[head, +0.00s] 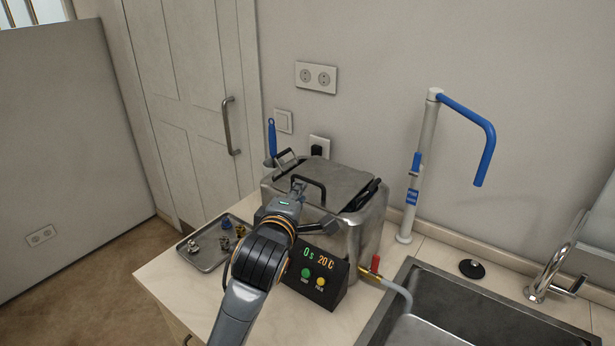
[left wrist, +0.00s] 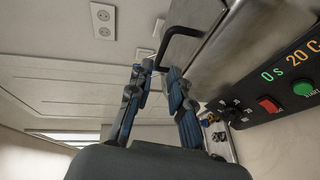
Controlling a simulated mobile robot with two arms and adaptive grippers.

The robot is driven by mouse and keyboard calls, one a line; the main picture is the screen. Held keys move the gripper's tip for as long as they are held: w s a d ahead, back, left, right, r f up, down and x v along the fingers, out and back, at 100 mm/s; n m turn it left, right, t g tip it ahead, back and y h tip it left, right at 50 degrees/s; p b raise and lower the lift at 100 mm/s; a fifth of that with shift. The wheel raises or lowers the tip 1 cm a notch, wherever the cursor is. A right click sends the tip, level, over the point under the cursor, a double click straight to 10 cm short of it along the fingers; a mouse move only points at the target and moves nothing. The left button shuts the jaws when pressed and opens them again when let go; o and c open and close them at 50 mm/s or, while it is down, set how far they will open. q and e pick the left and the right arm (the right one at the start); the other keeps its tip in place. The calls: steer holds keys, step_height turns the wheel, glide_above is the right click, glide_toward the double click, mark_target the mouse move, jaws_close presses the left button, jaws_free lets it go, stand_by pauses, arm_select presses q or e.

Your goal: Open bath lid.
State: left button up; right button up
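The bath (head: 366,228) is a steel box on the counter, with its steel lid (head: 345,180) lying flat on top. A black bar handle (head: 318,182) arches up from the lid's front left part; it also shows in the left wrist view (left wrist: 180,32). My left gripper (head: 298,186) is at the handle's left end. In the left wrist view its two fingers (left wrist: 158,72) stand apart, with the lower end of the handle between the tips. I cannot tell whether they touch it. My right gripper is not in view.
A black control panel (head: 318,276) showing "0 s 20 C" is on the bath's front. A metal tray (head: 207,262) with small fittings lies left. A sink (head: 470,300), tap (head: 550,275) and white post with a blue arm (head: 425,160) are right. The wall is close behind.

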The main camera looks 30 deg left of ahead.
mark_target(307, 181)
arm_select(q)
steer(key=p+x, duration=0.1)
steer(key=x, duration=0.6)
steer(key=shift+w+a+f, duration=0.1)
steer(key=shift+w, duration=0.2)
steer(key=shift+w+a+f+p, duration=0.1)
steer(key=shift+w+p, duration=0.2)
steer(key=shift+w, duration=0.05)
steer(key=shift+w+a+f, duration=0.1)
steer(key=shift+w, duration=0.4)
jaws_close()
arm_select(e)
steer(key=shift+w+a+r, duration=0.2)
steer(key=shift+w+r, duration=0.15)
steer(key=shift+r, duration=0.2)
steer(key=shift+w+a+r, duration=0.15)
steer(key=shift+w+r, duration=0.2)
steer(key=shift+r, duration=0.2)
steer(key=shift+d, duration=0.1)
